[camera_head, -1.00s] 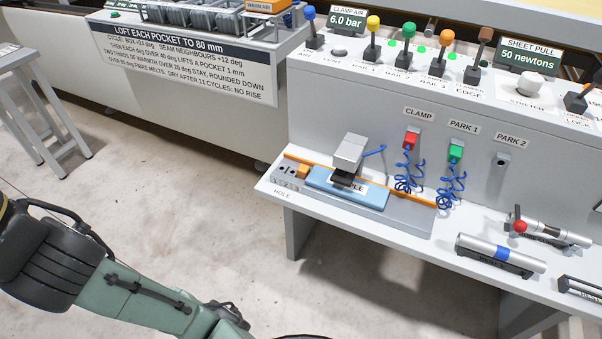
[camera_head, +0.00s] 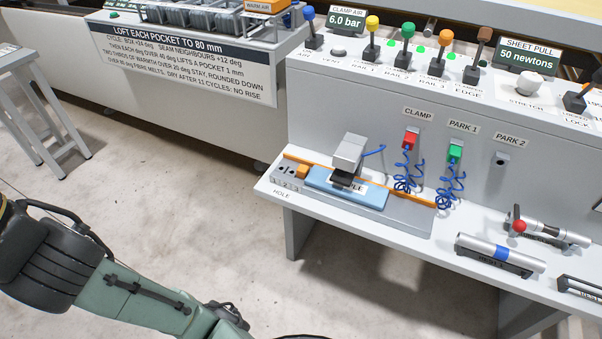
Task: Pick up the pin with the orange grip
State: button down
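A small orange block (camera_head: 302,171) sits at the left end of the jig on the grey shelf, beside the small dark holes of a numbered grey block (camera_head: 287,171). It may be the orange grip of the pin, but no pin shaft shows and I cannot tell. A blue pad (camera_head: 372,197) lies on the jig, with a grey and black clamp (camera_head: 348,155) over its left part. An orange strip runs along the jig's back edge. My green and black arm shows at the lower left; my gripper is out of view.
Red (camera_head: 410,139) and green (camera_head: 456,153) connectors with coiled blue hoses hang behind the jig. A silver cylinder (camera_head: 500,252) and a red-knobbed tool (camera_head: 545,230) lie on the shelf at right. Coloured levers line the console above. A stool (camera_head: 38,105) stands left; the floor between is clear.

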aim_at(302, 171)
jog(key=i+j+z, duration=0.1)
jog(key=j, duration=0.4)
jog(key=i+j+z, duration=0.1)
jog(key=j, duration=0.4)
jog(key=i+j+z, duration=0.1)
jog(key=j, duration=0.4)
